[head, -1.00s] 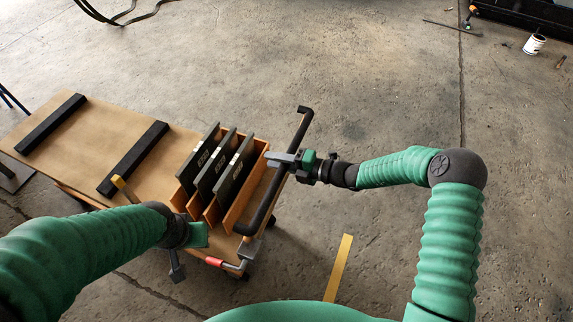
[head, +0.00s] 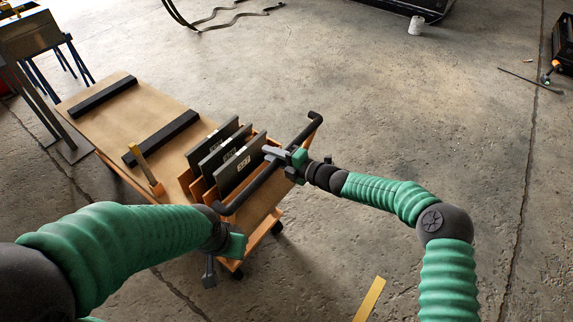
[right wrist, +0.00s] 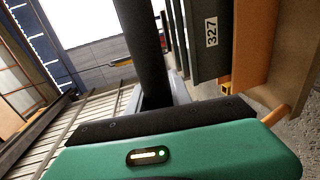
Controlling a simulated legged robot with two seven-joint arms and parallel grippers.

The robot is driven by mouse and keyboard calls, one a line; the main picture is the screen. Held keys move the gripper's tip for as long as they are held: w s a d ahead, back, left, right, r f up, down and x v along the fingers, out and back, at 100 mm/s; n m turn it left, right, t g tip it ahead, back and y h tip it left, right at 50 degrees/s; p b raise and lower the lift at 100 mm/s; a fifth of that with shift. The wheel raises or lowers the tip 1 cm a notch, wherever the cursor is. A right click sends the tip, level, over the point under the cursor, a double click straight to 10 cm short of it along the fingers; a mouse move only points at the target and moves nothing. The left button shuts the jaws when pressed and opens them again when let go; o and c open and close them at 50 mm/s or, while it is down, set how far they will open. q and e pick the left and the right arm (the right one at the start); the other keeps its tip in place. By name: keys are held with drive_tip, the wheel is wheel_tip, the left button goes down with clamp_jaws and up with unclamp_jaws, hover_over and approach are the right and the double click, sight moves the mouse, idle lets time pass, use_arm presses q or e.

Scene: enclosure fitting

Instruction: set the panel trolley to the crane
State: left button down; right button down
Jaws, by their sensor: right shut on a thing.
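The panel trolley (head: 135,120) has a tan deck with two black bars across it. Several dark panels (head: 230,165) stand upright in an orange slotted rack at its near end. My right gripper (head: 278,154) is shut on the trolley's black push handle (head: 262,180); the handle also shows in the right wrist view (right wrist: 143,50), beside a panel labelled 327 (right wrist: 203,45). My left gripper (head: 210,275) hangs at the trolley's near left corner, partly hidden by its own arm; its jaws are unclear. I cannot pick out a crane.
A box on blue trestle legs (head: 70,55) and a grey post with a foot plate stand at the far left. A yellow floor strip (head: 369,300) lies at the front. A white can (head: 416,25) and dark equipment are at the back. The floor right of the trolley is mostly clear.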

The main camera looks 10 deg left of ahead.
use_arm(q)
drive_tip(key=shift+w+d+f+b, duration=0.15)
drive_tip(key=shift+d+f+b, duration=0.25)
drive_tip(key=shift+d, duration=0.3)
use_arm(e)
drive_tip(key=shift+r+x, duration=0.15)
drive_tip(key=shift+x, duration=0.6)
drive_tip(key=shift+r+x, duration=0.15)
drive_tip(key=shift+x, duration=0.6)
drive_tip(key=c, duration=1.4)
unclamp_jaws()
drive_tip(key=shift+a, duration=0.1)
drive_tip(key=shift+o, duration=1.2)
drive_tip(key=shift+w+f, duration=0.1)
use_arm(q)
drive_tip(key=shift+w, duration=0.15)
